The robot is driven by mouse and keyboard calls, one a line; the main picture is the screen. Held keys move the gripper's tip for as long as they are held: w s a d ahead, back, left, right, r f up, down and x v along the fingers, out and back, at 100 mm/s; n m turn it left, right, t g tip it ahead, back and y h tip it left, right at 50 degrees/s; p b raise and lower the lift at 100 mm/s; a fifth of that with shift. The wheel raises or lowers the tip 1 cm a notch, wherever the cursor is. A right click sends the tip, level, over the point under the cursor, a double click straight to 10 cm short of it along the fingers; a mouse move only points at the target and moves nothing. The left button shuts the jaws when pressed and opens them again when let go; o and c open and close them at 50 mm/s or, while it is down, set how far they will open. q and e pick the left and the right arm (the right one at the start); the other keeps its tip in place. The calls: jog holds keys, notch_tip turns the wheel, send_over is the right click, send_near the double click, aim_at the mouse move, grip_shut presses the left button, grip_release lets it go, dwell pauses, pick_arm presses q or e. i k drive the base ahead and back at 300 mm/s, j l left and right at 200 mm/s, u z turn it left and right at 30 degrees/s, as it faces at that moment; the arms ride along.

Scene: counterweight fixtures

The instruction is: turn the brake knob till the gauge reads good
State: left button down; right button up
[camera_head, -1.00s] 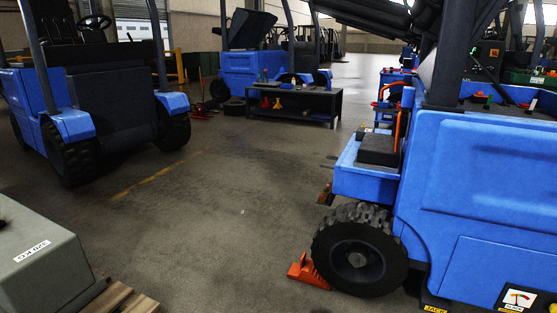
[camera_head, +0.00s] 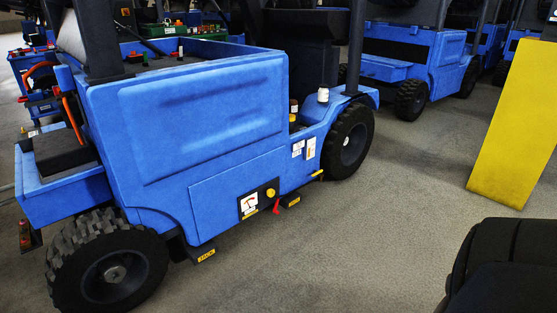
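A small gauge (camera_head: 249,203) with a white face and a red mark sits low on the side of the blue forklift (camera_head: 200,130). Its needle is too small to read. A round yellow knob (camera_head: 270,193) sits just right of the gauge on the same dark panel. I cannot tell whether it is the brake knob. A red lever (camera_head: 277,207) hangs below the knob. Neither of my grippers is in view.
A black tyre (camera_head: 108,272) stands at the forklift's left end, another (camera_head: 348,143) at its right. A yellow slab (camera_head: 515,125) leans at the right. A dark rounded object (camera_head: 505,265) fills the lower right corner. Floor (camera_head: 320,255) before the panel is clear.

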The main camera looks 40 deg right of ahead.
aim_at(270, 193)
jog(key=i+j+z, duration=0.15)
jog(key=z, duration=0.25)
jog(key=j+z, duration=0.4)
jog(key=i+j+z, duration=0.15)
jog(key=j+z, duration=0.25)
jog(key=l, duration=0.15)
